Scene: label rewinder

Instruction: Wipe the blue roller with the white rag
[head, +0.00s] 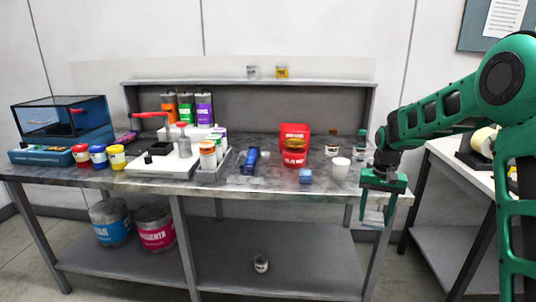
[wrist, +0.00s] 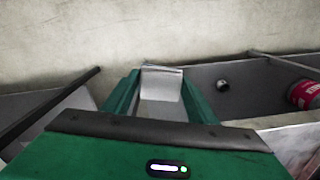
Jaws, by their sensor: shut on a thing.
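The blue roller (head: 249,160) lies on the bench top near the middle, beside the grey tray of bottles. My gripper (head: 375,217) hangs at the right front corner of the bench, fingers pointing down, well to the right of the roller. It is shut on the white rag (head: 374,214), which shows as a pale patch between the fingers. In the wrist view the rag (wrist: 161,84) sits between the two green fingers of my gripper (wrist: 158,85). The roller does not show in the wrist view.
A grey tray (head: 214,175) of bottles is left of the roller. A second table (head: 460,160) stands at right.

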